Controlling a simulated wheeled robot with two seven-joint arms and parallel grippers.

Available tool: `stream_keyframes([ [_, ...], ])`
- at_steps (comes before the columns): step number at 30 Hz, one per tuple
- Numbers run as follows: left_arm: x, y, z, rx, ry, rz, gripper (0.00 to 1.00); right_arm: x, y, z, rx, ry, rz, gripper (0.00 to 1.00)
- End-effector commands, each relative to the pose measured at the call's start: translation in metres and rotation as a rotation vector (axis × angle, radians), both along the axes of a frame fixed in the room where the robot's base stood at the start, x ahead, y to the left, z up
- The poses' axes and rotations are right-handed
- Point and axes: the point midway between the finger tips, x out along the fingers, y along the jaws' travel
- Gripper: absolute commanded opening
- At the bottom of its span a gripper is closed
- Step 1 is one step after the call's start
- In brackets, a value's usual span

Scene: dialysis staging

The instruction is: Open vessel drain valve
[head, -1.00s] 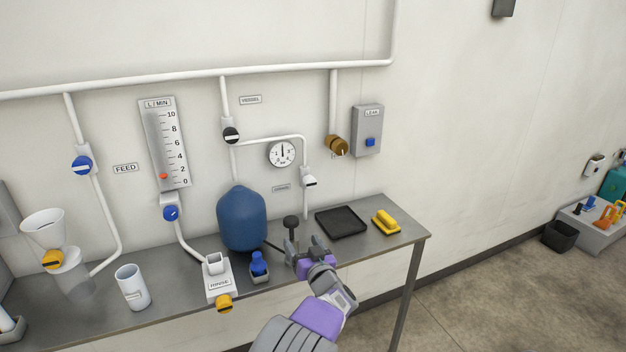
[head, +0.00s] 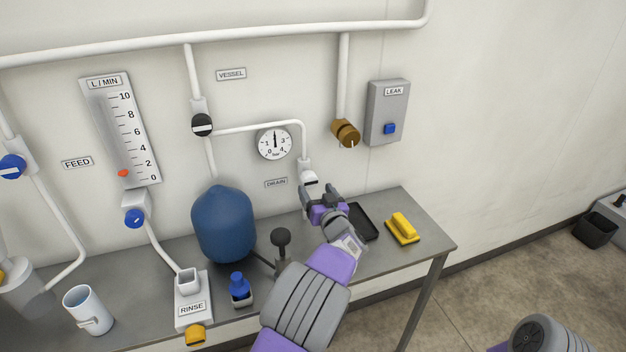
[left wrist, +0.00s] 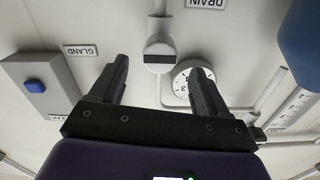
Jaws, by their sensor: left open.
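The drain valve (head: 309,179) is a small white knob with a dark bar, on the pipe under the gauge, beside the DRAIN label (head: 276,183). In the left wrist view the valve (left wrist: 158,55) shows upside down, its dark bar lying across the pipe. My left gripper (head: 320,194) is open and empty, just below and in front of the valve. In the left wrist view the fingers (left wrist: 161,75) stand on either side of the valve's line, apart from it. The blue vessel (head: 223,225) stands to the left. My right gripper is not in view.
The pressure gauge (head: 275,143) is close above left of the valve; its needle points up. A black-knobbed lever (head: 281,238), black tray (head: 362,222) and yellow block (head: 402,228) are on the bench. The LEAK box (head: 387,112) is on the wall, right.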

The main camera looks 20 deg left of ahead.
Motion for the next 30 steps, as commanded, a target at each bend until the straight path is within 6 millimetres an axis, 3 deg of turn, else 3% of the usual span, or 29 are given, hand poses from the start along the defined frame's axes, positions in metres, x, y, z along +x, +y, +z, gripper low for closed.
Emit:
stream_keyframes([
  [9, 0.035, 0.024, -0.001, 0.000, 0.000, 0.002, 0.76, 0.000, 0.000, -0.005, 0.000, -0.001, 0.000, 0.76],
  [21, 0.041, 0.028, 0.000, 0.001, 0.001, 0.000, 0.76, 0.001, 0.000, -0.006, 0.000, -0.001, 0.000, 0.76],
  [23, 0.041, 0.028, 0.000, 0.001, 0.001, 0.000, 0.70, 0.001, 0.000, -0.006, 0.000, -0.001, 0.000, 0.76],
  [30, 0.041, 0.028, 0.000, 0.001, 0.001, 0.000, 0.33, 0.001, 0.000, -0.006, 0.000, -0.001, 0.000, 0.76],
])
